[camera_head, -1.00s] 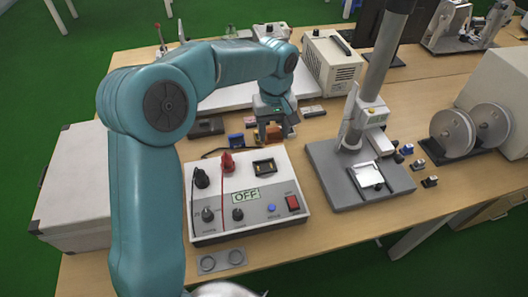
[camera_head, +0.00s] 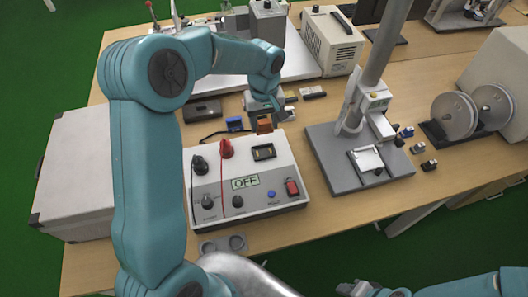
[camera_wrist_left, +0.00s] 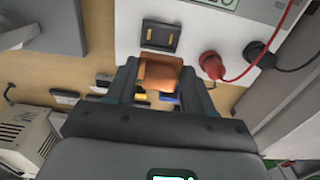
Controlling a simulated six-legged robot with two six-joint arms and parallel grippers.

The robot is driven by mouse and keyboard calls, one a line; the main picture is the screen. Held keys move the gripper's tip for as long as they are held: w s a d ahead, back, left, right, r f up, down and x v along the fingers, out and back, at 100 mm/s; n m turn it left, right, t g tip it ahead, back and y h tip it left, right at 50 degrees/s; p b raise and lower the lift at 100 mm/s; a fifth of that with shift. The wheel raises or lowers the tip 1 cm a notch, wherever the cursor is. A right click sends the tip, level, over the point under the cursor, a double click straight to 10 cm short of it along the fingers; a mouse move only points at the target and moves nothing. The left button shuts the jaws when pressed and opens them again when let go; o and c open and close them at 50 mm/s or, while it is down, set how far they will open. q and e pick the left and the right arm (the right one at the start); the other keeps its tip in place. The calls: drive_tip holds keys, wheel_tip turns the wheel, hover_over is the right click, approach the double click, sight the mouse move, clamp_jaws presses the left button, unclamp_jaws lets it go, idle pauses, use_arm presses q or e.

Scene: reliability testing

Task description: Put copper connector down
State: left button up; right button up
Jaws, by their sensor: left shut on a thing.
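The copper connector (camera_head: 264,126) is an orange-brown block held between the fingers of my left gripper (camera_head: 262,118). It also shows in the left wrist view (camera_wrist_left: 160,73), clasped between the two dark fingers (camera_wrist_left: 160,85). In the head view it is near the back edge of the white test box (camera_head: 247,190). The box's dark rectangular socket (camera_head: 264,152) lies just in front of it, and in the wrist view the socket (camera_wrist_left: 161,36) is just above the connector, apart from it.
Red (camera_head: 226,148) and black (camera_head: 199,164) plugs with cables stand on the box left of the socket. A blue part (camera_head: 234,124) and dark small parts lie behind it. A grey stand with a post (camera_head: 345,190) is to the right. The box display reads OFF.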

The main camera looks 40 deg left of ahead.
sight(264, 153)
use_arm(q)
wheel_tip(264, 153, down, 11)
drive_tip(key=b, duration=0.6)
drive_tip(key=shift+w, duration=0.1)
drive_tip(key=shift+f, duration=0.1)
drive_tip(key=o, duration=1)
drive_tip(key=shift+o, duration=0.2)
drive_tip(key=shift+f, duration=0.1)
